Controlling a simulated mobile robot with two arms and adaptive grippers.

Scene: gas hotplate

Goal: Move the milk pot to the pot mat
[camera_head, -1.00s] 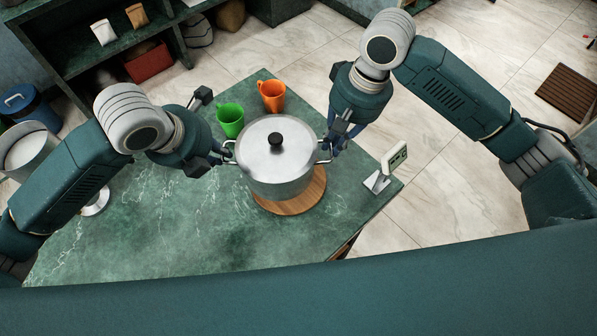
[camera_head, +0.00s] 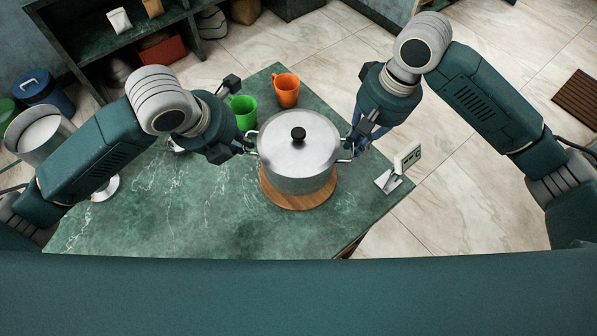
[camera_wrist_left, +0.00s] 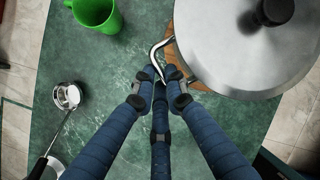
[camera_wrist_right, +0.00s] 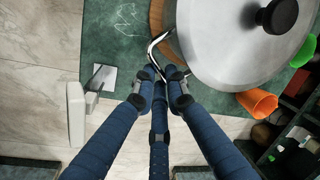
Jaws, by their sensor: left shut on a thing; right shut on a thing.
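A large lidded steel pot (camera_head: 297,170) is over the round wooden pot mat (camera_head: 300,202); I cannot tell whether its base touches it. My left gripper (camera_head: 250,147) is shut on its left handle, also seen in the left wrist view (camera_wrist_left: 157,50). My right gripper (camera_head: 350,150) is shut on its right handle, also seen in the right wrist view (camera_wrist_right: 153,48).
A green cup (camera_head: 243,112) and an orange cup (camera_head: 286,90) stand close behind the large pot. A small upright device on a stand (camera_head: 405,160) is near the right counter edge. The green counter's (camera_head: 200,220) front left is clear.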

